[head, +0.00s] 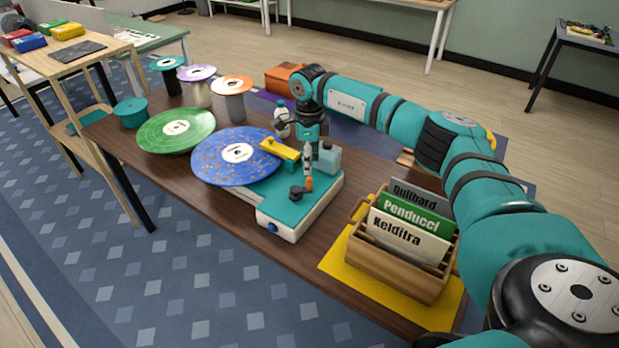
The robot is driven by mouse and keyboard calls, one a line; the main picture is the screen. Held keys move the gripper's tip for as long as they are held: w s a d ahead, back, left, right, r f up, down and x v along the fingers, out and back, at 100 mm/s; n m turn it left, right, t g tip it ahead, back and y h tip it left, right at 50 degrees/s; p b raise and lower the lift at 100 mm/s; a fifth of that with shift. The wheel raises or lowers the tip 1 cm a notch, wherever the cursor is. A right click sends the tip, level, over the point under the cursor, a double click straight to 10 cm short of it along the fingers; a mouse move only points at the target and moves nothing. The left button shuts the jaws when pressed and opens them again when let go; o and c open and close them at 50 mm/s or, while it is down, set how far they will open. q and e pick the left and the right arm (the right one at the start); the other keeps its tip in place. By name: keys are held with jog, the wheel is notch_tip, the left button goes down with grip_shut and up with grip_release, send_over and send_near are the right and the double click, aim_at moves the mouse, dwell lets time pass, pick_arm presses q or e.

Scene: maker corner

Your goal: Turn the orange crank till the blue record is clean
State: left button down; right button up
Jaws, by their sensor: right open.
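The blue record (212,165) lies flat on the teal and white cleaning machine (290,221). Small brownish specks show across its surface around the white label. A yellow bar (279,147) reaches over its right side. The orange crank (309,184) stands upright on a black arm on top of the machine, right of the record. My right gripper (308,170) points down just above the crank, with its fingers open. I cannot tell whether they touch the crank handle. My left gripper is not in view.
A green record (176,128) lies left of the blue one. Several discs on stands, including an orange one (232,84), are behind. A clear bottle (329,157) stands close beside my right gripper. A wooden crate (398,269) of sleeves sits on a yellow mat (341,262) at right.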

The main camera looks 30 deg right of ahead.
aim_at(309, 178)
notch_tip(309, 178, down, 6)
jog(key=shift+f+p, duration=0.15)
jog(key=shift+p, duration=0.3)
jog(key=shift+f, duration=0.65)
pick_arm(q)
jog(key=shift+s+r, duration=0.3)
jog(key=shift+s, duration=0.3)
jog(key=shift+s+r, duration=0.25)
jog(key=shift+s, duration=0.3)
pick_arm(e)
grip_shut()
